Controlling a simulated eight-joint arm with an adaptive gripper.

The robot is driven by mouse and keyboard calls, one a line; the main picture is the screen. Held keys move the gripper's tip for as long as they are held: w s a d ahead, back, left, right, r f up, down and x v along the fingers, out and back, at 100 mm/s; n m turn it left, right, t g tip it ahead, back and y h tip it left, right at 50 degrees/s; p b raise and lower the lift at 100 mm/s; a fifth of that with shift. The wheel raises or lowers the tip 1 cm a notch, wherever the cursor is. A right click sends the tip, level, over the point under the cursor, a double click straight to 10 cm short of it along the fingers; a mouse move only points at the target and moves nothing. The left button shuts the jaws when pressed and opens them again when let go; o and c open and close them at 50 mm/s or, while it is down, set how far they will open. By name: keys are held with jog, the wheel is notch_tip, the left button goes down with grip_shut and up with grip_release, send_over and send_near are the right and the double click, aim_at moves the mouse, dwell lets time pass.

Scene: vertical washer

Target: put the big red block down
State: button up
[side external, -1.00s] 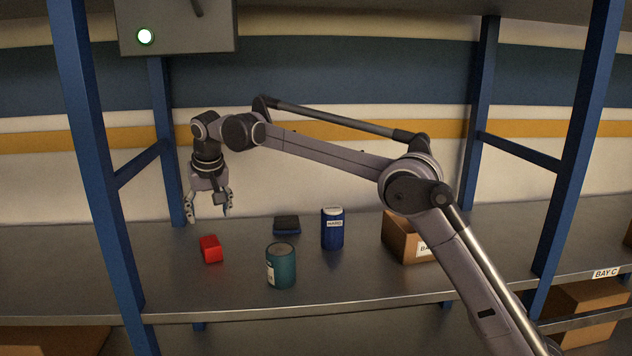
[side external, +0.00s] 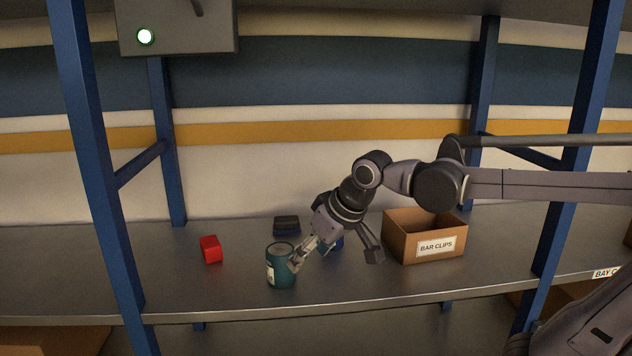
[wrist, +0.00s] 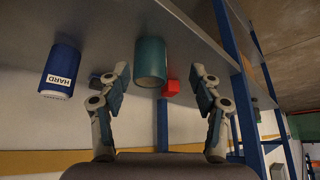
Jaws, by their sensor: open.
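The red block (side external: 210,249) rests on the shelf at the left in the side view. It also shows in the wrist view (wrist: 171,88), partly hidden behind the teal can. My gripper (side external: 335,262) is open and tilted, well to the right of the red block, with no block in it. One finger is beside the right side of the teal can (side external: 280,270); I cannot tell whether they touch. In the wrist view the teal can (wrist: 151,60) appears between the spread fingers (wrist: 160,76).
A blue can (side external: 339,243) is mostly hidden behind my gripper; its label shows in the wrist view (wrist: 60,72). A small dark box (side external: 287,225) lies behind the teal can. An open cardboard box labelled BAR CLIPS (side external: 425,240) stands right. Blue posts (side external: 95,160) frame the shelf.

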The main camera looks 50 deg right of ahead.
jog(key=s+f+n, duration=0.1)
jog(key=s+f, duration=0.6)
jog(key=s, duration=0.1)
jog(key=shift+s+f+t, duration=0.25)
jog(key=shift+t, duration=0.15)
jog(key=shift+d, duration=0.1)
dwell(0.6)
